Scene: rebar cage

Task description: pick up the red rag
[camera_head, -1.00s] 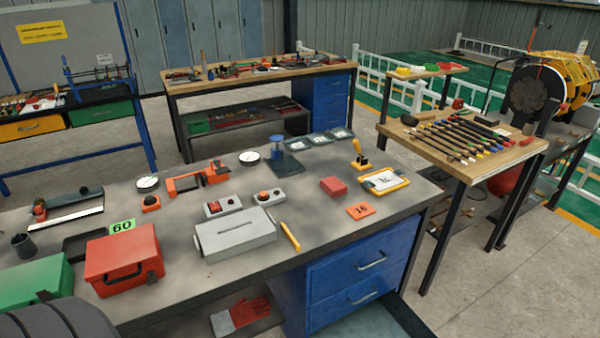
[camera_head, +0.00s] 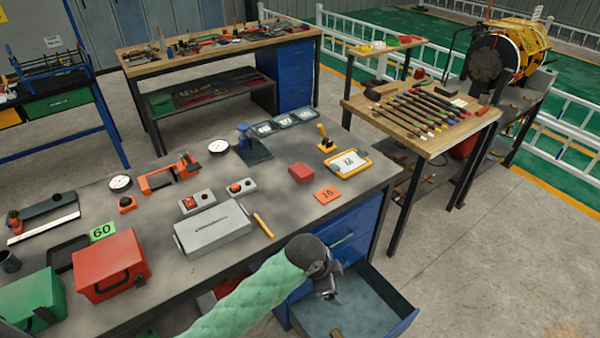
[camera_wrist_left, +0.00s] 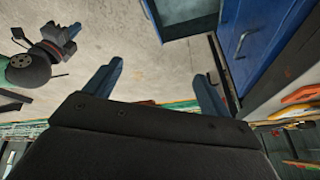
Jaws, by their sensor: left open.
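A small flat-topped red piece (camera_head: 301,172), which looks like the folded red rag, lies on the grey workbench (camera_head: 290,215), near the orange 16 tag (camera_head: 327,195). I cannot confirm that it is cloth. My left gripper (camera_head: 329,287) hangs past the bench's front edge, over the open drawer, well apart from the red piece. In the left wrist view its two fingers (camera_wrist_left: 157,85) are spread with nothing between them. Another gripper (camera_wrist_left: 62,42), apparently my right one, shows at the upper left there; its jaws are unclear.
An open blue drawer (camera_head: 398,325) juts out below the bench front. A red toolbox (camera_head: 110,265), a grey box (camera_head: 212,232), a yellow-orange marker (camera_head: 262,225) and a framed yellow plate (camera_head: 347,163) stand on the bench. A red item (camera_head: 228,287) below is partly hidden by my arm.

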